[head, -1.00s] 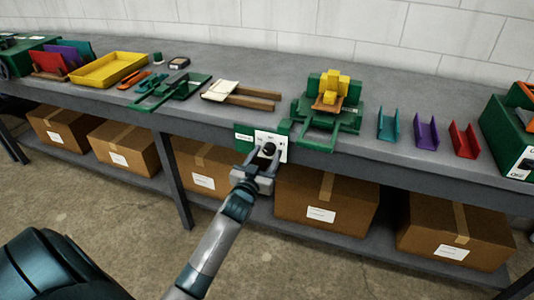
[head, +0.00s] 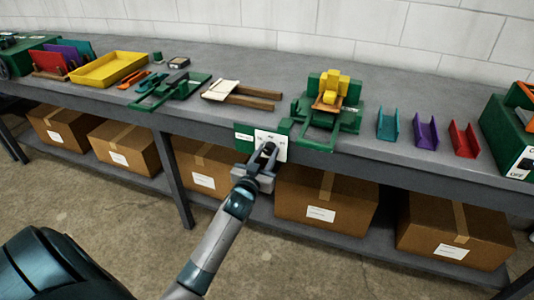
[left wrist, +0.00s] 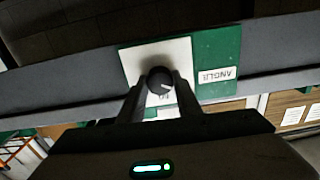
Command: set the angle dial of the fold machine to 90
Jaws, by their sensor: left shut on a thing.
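The fold machine (head: 328,112) is green with yellow blocks and sits on the bench. Its angle dial is a dark round knob (left wrist: 159,80) on a white plate (left wrist: 135,58) at the bench's front edge. A green panel (left wrist: 217,50) beside the plate carries an upside-down ANGLE label (left wrist: 217,74) in the left wrist view. My left gripper (head: 266,154) is shut on the knob, one finger on each side. A pale pointer mark on the knob points right and slightly down in the left wrist view. Marks below the knob are partly hidden by the fingers. My right gripper is not in view.
Teal, purple and red channels (head: 426,130) stand on the bench right of the machine. A yellow tray (head: 108,70) and hand tools lie to the left. Cardboard boxes (head: 320,197) fill the lower shelf. The floor in front is clear.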

